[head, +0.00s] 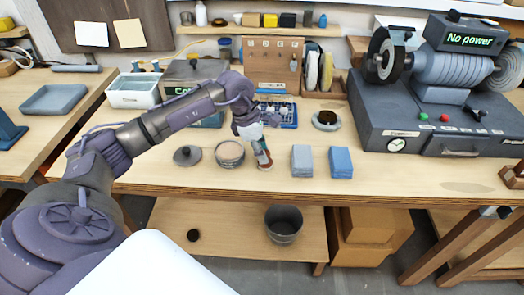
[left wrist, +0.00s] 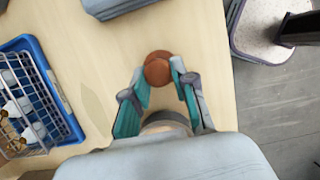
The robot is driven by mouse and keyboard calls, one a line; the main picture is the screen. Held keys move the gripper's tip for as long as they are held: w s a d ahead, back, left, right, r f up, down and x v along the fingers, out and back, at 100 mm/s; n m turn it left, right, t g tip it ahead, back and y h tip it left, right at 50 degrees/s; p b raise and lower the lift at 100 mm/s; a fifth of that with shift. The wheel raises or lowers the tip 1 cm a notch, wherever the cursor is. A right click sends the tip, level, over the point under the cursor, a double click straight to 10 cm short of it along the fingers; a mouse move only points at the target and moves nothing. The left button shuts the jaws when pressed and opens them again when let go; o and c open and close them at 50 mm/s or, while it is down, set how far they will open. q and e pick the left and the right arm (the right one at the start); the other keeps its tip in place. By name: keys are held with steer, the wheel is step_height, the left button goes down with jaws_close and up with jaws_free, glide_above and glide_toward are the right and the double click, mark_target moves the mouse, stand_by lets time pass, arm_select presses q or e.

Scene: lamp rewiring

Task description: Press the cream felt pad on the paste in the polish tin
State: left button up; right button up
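The polish tin (head: 230,153) stands open on the bench with tan paste in it. Its rim shows partly between my fingers in the left wrist view (left wrist: 166,122). My left gripper (head: 262,158) points down just right of the tin. In the left wrist view its teal fingertips (left wrist: 160,75) close in on both sides of a round red-brown knob, which seems to be the felt pad's grip (left wrist: 157,70). The pad (head: 265,168) is beside the tin, not over it. Its cream underside is hidden, and I cannot tell whether it touches the bench. My right gripper is not in view.
A dark round lid (head: 187,155) lies left of the tin. Grey cloths (head: 302,161) and blue cloths (head: 341,162) lie to the right. A blue tray (head: 290,122) with a wire rack is behind the gripper. A grinder (head: 445,68) stands at the right.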

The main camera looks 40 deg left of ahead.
arm_select(q)
jaws_close()
steer(key=shift+r+p, duration=1.45)
steer(key=shift+r, duration=1.05)
